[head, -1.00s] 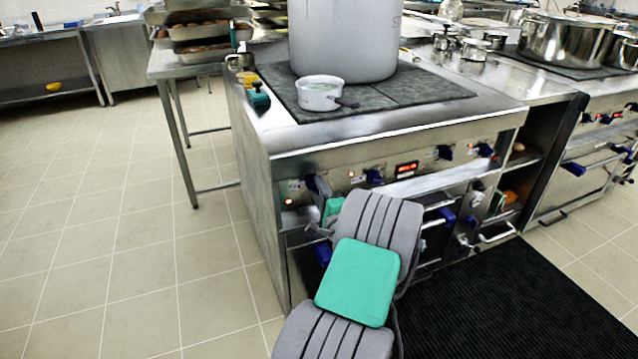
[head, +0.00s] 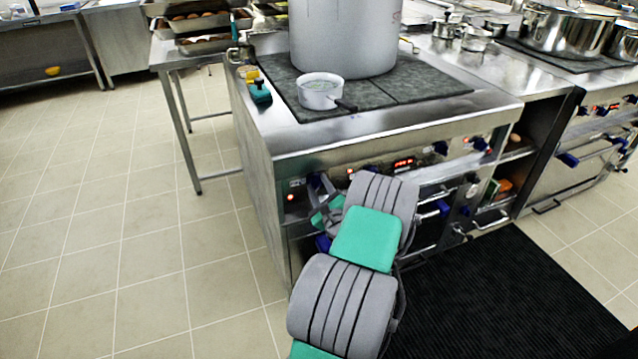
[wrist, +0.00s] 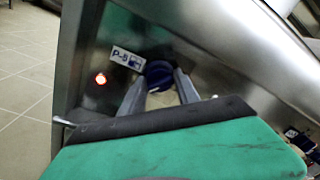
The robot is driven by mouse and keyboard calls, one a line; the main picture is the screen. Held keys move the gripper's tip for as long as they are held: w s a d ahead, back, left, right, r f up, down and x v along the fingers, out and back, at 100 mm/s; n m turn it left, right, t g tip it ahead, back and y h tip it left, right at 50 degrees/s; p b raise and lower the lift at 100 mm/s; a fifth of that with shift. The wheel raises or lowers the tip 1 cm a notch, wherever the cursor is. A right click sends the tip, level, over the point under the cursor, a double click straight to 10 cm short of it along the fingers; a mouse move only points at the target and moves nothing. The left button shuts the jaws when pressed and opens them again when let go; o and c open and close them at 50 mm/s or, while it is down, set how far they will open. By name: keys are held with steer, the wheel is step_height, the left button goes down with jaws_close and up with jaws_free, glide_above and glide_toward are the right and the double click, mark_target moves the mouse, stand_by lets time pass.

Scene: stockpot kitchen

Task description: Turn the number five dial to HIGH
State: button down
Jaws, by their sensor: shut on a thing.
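The dial (wrist: 158,73) is a dark blue knob on the steel front panel in the wrist view. A white label (wrist: 127,58) beside it seems to read P-5, tilted in the picture. My gripper (wrist: 162,82) has one finger on each side of the knob and is shut on it. In the head view the dial (head: 314,181) is the leftmost on the stove front, partly hidden by my gripper (head: 320,188). The knob's pointer and its HIGH mark cannot be made out.
A red lamp (wrist: 100,79) glows left of the dial. A big stockpot (head: 345,35) and a small saucepan (head: 320,92) stand on the stove top (head: 385,125). Blue-handled oven doors lie below the panel. Tiled floor (head: 150,240) is clear at left; a black mat (head: 500,300) lies at right.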

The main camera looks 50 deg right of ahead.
steer(key=shift+w+a+f, duration=0.1)
stand_by(0.5)
steer(key=c, duration=0.9)
jaws_free()
steer(key=b+v, duration=0.1)
steer(key=v, duration=0.6)
steer(key=shift+s+a, duration=0.2)
steer(key=shift+s, duration=0.1)
